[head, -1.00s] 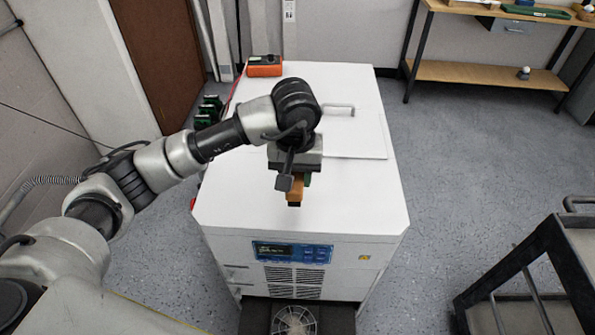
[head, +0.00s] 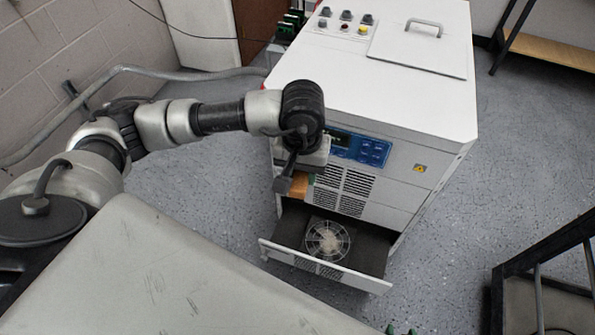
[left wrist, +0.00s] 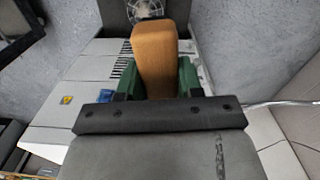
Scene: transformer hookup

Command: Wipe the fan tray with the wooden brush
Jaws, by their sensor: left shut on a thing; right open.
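The fan tray (head: 283,257) is an open drawer low on the front of the white cabinet. A round fan (head: 327,240) with a wire guard lies in it, with pale dust-like stuff on its middle. My left gripper (head: 298,180) is shut on the wooden brush (head: 298,188) and holds it in front of the cabinet, above the left part of the tray. In the left wrist view the brush (left wrist: 154,55) sticks out from between green fingers, and the fan (left wrist: 145,9) shows just beyond it. The brush's bristles are hidden there. My right gripper is not in view.
The white cabinet (head: 390,90) has a blue display panel (head: 358,147) and vent slots above the tray. Knobs and a handled lid are on its top. A dark cart (head: 545,265) stands at the right. Floor between cart and cabinet is clear.

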